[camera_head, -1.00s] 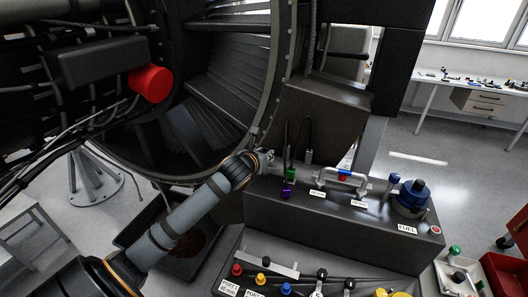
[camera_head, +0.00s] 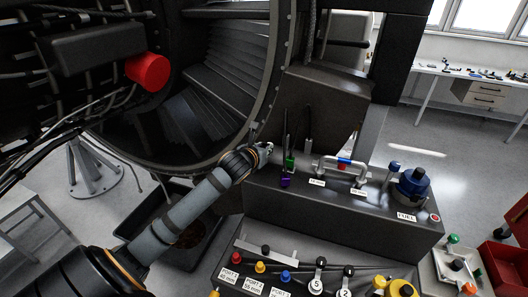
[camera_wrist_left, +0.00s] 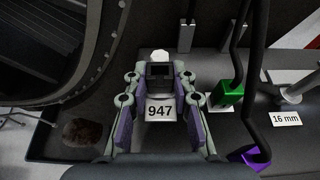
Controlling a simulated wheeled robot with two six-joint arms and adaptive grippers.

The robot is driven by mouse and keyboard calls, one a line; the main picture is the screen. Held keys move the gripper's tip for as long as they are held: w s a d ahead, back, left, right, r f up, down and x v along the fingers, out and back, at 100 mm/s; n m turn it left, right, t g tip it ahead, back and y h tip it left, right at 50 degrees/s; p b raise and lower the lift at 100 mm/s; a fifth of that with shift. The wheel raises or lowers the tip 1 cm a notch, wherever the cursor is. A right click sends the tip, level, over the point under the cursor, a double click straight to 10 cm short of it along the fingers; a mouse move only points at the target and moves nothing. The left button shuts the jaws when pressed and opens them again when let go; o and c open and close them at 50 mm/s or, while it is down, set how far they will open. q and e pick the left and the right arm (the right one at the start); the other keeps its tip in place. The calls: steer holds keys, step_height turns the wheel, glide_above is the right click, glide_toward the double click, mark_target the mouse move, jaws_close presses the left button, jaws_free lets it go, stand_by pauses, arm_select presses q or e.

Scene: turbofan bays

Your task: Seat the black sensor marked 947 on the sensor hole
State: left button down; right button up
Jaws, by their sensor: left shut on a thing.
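My left gripper (camera_head: 264,146) is at the left end of the dark bench top (camera_head: 330,205), near the big round casing (camera_head: 262,100). In the left wrist view, my left gripper (camera_wrist_left: 158,98) is shut on a small black block, the black sensor (camera_wrist_left: 160,70), between its purple-padded fingers. A white tag reading 947 (camera_wrist_left: 160,111) shows between the fingers; I cannot tell whether it is on the sensor or the surface below. The sensor's underside and the sensor hole are hidden. In the head view the sensor is too small to make out. My right gripper is not in view.
A green clip (camera_wrist_left: 230,92) and a purple clip (camera_wrist_left: 256,158) on dark cables stand close right of the gripper. A pale handle (camera_head: 342,170) and a blue-topped part (camera_head: 412,186) stand farther right. Several coloured knobs line the lower front shelf (camera_head: 238,240).

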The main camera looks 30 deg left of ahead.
arm_select(q)
steer(key=shift+f, duration=0.2)
stand_by(0.5)
steer(key=shift+f+b, duration=0.9)
steer(key=shift+f, duration=1.25)
stand_by(0.9)
steer(key=c, duration=1)
jaws_free()
steer(key=shift+c, duration=0.2)
steer(key=shift+o, duration=0.2)
steer(key=o, duration=0.4)
steer(key=shift+c, duration=0.2)
steer(key=shift+r, duration=0.15)
